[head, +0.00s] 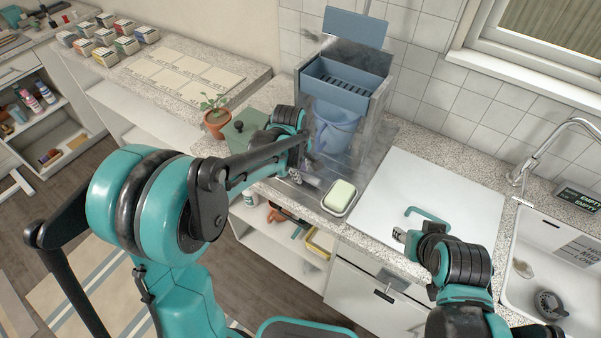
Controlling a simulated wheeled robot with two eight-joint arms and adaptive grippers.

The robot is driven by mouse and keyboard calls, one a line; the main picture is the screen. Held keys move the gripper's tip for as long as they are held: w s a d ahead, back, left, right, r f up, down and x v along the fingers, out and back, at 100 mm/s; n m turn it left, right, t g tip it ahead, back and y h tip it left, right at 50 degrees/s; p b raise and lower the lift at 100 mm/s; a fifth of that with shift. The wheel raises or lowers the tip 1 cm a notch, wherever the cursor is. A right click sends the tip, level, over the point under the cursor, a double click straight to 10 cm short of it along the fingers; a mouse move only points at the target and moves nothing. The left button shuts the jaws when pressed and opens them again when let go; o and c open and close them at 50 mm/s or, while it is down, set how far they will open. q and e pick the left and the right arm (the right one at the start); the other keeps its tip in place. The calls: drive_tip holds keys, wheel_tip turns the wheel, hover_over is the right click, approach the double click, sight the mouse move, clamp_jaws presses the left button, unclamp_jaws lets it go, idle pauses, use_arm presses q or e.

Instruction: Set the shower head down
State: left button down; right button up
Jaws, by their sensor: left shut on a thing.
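My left gripper (303,158) is over the counter in front of the grey metal stand. It is shut on a small grey metallic piece (310,179), which looks like the shower head. The gripper and arm hide much of it, and I cannot tell whether it touches the counter. My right gripper (402,236) is low at the front edge of the white lid (440,195), near its teal handle (428,216). Its fingers are too small and turned to tell if they are open.
A soap dish (337,210) with yellowish soap (341,193) sits just right of the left gripper. A potted plant (216,119) and green box (240,131) are left. A sink (520,235) is right.

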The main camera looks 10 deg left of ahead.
use_arm(q)
drive_tip(key=c, duration=1.4)
unclamp_jaws()
drive_tip(key=shift+f, duration=0.1)
wheel_tip(320, 180, up, 12)
drive_tip(key=s+p, duration=0.2)
drive_tip(key=p, duration=0.2)
drive_tip(key=s+a+m+t, duration=0.2)
drive_tip(key=s+a+m, duration=0.1)
drive_tip(key=s+m, duration=0.3)
drive_tip(key=s+a+r+m+t, duration=0.1)
drive_tip(key=s+a+m+t, duration=0.2)
drive_tip(key=s+m, duration=0.4)
drive_tip(key=s, duration=0.4)
drive_tip(key=shift+s+a+m+y, duration=0.3)
drive_tip(key=shift+a+y, duration=0.05)
drive_tip(key=shift+y, duration=0.05)
